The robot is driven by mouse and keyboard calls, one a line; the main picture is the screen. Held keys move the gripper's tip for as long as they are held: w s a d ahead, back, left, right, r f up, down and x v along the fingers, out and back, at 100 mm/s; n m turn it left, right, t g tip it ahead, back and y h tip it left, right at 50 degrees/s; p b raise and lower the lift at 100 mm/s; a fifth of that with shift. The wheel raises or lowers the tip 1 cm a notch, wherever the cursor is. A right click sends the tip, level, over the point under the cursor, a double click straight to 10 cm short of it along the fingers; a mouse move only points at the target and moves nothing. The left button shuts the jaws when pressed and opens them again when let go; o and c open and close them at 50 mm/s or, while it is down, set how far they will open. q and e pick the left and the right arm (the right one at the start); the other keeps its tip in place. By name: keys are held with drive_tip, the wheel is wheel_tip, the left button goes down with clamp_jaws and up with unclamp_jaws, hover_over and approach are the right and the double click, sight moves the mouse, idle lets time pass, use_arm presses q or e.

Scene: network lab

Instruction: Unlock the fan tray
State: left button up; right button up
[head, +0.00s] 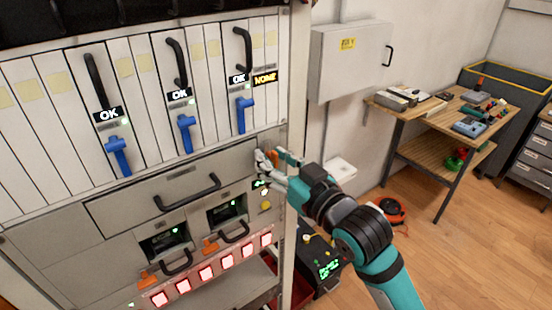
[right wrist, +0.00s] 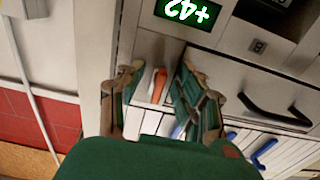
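The fan tray (head: 140,198) is a wide pale drawer front with a black bar handle (head: 187,193), below the row of upright cards in the rack. A small orange latch (head: 273,156) sits at the right of the tray. My right gripper (head: 270,160) is at this latch and partly hides it. In the right wrist view, the orange latch (right wrist: 158,85) shows between the two spread fingers of my right gripper (right wrist: 158,95), with gaps beside it. Whether a finger touches it, I cannot tell. The tray's handle (right wrist: 268,112) is at the right there. My left gripper is not in view.
A green display (right wrist: 188,10) reads +42 close to the gripper. Smaller modules with orange tabs (head: 210,246) and red lit buttons (head: 206,273) lie below. A workbench (head: 440,125) stands at the right.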

drive_tip(key=shift+s+a+r, duration=0.1)
drive_tip(key=shift+s, duration=0.05)
drive_tip(key=v, duration=0.7)
drive_tip(key=shift+s, duration=0.15)
